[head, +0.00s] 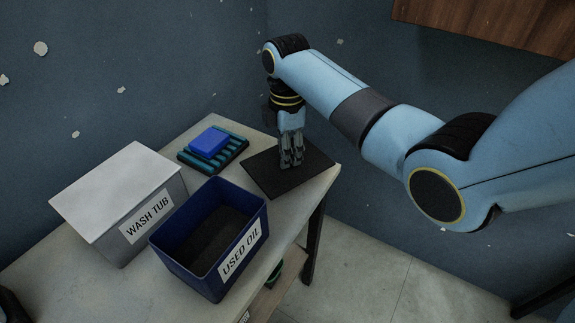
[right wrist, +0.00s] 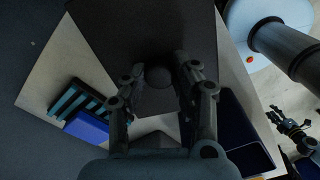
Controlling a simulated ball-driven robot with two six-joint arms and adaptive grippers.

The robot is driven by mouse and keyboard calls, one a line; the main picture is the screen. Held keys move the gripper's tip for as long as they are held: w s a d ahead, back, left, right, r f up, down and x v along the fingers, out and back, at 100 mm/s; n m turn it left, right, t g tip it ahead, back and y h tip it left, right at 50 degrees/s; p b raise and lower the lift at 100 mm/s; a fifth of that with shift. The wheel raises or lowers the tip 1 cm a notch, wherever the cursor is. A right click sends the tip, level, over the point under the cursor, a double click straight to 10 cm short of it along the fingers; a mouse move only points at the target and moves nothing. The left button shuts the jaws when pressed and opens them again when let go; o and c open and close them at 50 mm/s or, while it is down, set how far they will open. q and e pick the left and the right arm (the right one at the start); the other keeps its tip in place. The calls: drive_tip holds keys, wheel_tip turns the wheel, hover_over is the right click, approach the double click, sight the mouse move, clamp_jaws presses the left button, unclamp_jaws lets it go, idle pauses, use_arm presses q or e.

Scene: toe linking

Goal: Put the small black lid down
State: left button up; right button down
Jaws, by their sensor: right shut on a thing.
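My right gripper (head: 291,164) points straight down over the black mat (head: 262,176) at the table's far right corner. In the right wrist view its fingers (right wrist: 160,85) are closed around a small dark round thing (right wrist: 158,76), which looks like the small black lid. The lid is dark against the dark mat, and I cannot tell whether it touches the mat. In the head view the fingers hide it. My left gripper (right wrist: 289,125) shows small at the right of the wrist view, away from the mat; its jaw opening is unclear.
Left of the mat is a teal ribbed tray (head: 238,150) with a blue block (head: 208,142) on it. Nearer stand the dark blue USED OIL bin (head: 207,284) and the grey WASH TUB box (head: 115,195). Bare mat surrounds the fingers; the table edge (head: 322,190) is close on the right.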

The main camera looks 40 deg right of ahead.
wheel_tip(320, 180, down, 4)
drive_tip(key=shift+r, duration=0.2)
drive_tip(key=shift+f, duration=0.35)
drive_tip(key=c, duration=1.3)
unclamp_jaws()
drive_tip(key=shift+o, duration=1.4)
use_arm(q)
drive_tip(key=shift+s+d+f, duration=0.1)
drive_tip(key=shift+s+f, duration=0.25)
drive_tip(key=shift+s, duration=0.45)
use_arm(e)
wheel_tip(320, 180, up, 12)
drive_tip(key=shift+r+p, duration=0.2)
drive_tip(key=shift+p, duration=0.2)
use_arm(q)
drive_tip(key=shift+r, duration=0.6)
